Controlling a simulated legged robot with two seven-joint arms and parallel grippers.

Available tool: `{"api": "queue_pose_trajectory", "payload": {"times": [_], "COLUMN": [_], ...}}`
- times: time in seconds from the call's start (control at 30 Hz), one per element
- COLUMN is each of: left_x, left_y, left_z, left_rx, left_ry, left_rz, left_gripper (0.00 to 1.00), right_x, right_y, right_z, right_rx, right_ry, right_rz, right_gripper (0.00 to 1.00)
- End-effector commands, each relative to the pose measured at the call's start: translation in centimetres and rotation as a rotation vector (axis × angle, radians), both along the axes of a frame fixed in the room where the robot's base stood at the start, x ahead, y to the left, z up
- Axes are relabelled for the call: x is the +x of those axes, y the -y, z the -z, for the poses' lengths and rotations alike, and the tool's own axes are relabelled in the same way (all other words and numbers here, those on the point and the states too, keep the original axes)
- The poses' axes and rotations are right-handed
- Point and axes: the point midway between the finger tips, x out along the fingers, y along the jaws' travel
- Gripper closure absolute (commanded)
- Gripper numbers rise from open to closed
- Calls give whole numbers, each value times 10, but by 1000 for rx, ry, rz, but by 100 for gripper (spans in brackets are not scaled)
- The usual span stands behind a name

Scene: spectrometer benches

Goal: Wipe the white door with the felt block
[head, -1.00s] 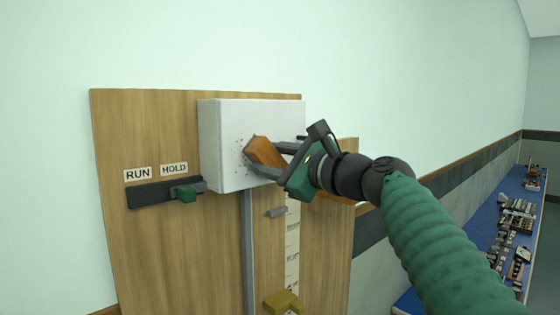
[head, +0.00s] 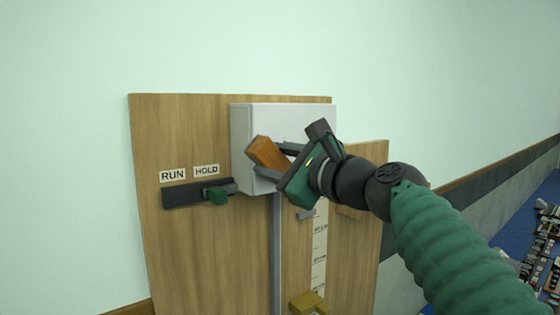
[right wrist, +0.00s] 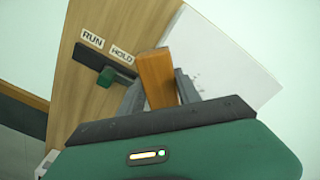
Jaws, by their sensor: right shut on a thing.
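The white door (head: 310,120) is the front face of a white box on a wooden panel. It also shows in the right wrist view (right wrist: 225,75), with a few faint specks beside the block. My right gripper (head: 272,163) is shut on the orange-brown felt block (head: 266,151), in front of the door's left part. The right wrist view shows the felt block (right wrist: 157,78) between the two grey fingers. I cannot tell whether the block touches the door. The block and gripper hide the door's lower left area. My left gripper is not in view.
Left of the box, a dark slide bar with a green knob (head: 217,196) sits under RUN and HOLD labels. Below the box are a grey post (head: 277,250), a scale strip (head: 319,245) and a yellow block (head: 308,303). Cluttered blue benches (head: 510,240) lie at right.

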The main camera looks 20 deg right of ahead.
Motion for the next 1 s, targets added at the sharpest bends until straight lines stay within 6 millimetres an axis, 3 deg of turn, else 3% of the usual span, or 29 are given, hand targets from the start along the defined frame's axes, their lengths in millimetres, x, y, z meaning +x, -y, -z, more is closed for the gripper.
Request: {"api": "queue_pose_trajectory", "payload": {"times": [0.03, 0.17, 1.0], "left_x": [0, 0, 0], "left_y": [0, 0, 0], "left_z": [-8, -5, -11], "left_rx": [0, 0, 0], "left_ry": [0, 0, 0], "left_rz": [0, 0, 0], "left_gripper": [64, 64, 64], "right_x": [0, 2, 23], "right_y": [0, 3, 73], "right_z": [-8, -5, -6], "right_rx": [1, 1, 1], "right_ry": [0, 0, 0], "right_rz": [-1, 1, 3], "right_gripper": [93, 93, 93]}}
